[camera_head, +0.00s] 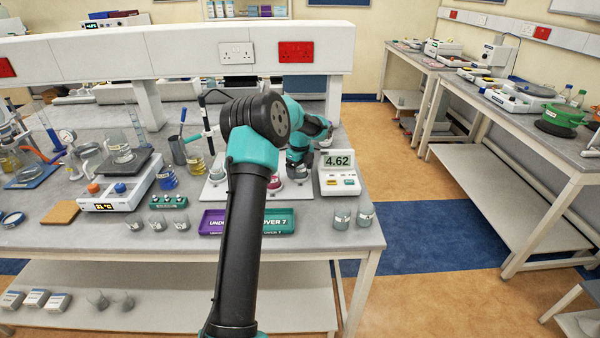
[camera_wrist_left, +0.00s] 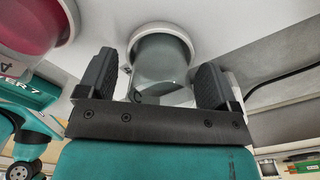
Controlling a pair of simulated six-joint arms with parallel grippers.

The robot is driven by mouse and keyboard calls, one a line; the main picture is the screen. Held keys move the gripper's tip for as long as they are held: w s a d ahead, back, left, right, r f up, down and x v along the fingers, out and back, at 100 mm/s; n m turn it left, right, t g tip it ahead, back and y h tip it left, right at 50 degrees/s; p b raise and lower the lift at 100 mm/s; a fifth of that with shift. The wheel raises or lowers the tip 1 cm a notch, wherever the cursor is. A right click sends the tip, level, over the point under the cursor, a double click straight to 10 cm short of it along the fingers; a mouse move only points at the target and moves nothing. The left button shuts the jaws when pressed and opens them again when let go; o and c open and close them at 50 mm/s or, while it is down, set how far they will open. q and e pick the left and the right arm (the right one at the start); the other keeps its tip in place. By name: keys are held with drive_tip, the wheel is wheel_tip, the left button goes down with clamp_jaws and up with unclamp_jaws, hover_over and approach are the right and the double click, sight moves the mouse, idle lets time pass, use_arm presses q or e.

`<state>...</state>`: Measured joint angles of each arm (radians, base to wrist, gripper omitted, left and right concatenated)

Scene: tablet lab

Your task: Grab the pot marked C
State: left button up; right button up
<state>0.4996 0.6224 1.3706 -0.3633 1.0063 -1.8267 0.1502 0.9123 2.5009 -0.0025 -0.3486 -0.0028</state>
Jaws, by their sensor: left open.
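In the left wrist view a grey-green pot (camera_wrist_left: 160,72) with a round pale rim shows between the fingers of my left gripper (camera_wrist_left: 158,80). A dark mark like a C is partly visible low on its side. The fingers are open, one on each side of the pot; I cannot tell whether they touch it. A pink pot (camera_wrist_left: 32,22) stands to its left. In the head view my left gripper (camera_head: 300,163) is over the white pot stand beside the meter (camera_head: 341,174) reading 4.62. The marked pot is mostly hidden there. My right gripper is out of view.
Purple (camera_head: 212,222) and teal (camera_head: 279,221) trays lie in front of the stand, the teal one partly behind my arm. Two grey beakers (camera_head: 342,218) stand near the right front edge. A hotplate (camera_head: 118,194) and glassware fill the left side.

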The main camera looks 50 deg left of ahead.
use_arm(q)
drive_tip(key=shift+c, duration=0.4)
drive_tip(key=c, duration=1)
drive_tip(key=shift+r, duration=0.1)
drive_tip(key=shift+r, duration=1.3)
drive_tip(key=shift+s+d+r, duration=0.25)
drive_tip(key=shift+d+r, duration=0.05)
drive_tip(key=shift+r, duration=0.15)
drive_tip(key=s+d, duration=0.3)
drive_tip(key=s+d+r, duration=0.1)
drive_tip(key=s+d, duration=0.2)
drive_tip(key=d, duration=0.1)
drive_tip(key=s+d, duration=0.4)
drive_tip(key=shift+d+r, duration=0.15)
drive_tip(key=shift+d, duration=0.1)
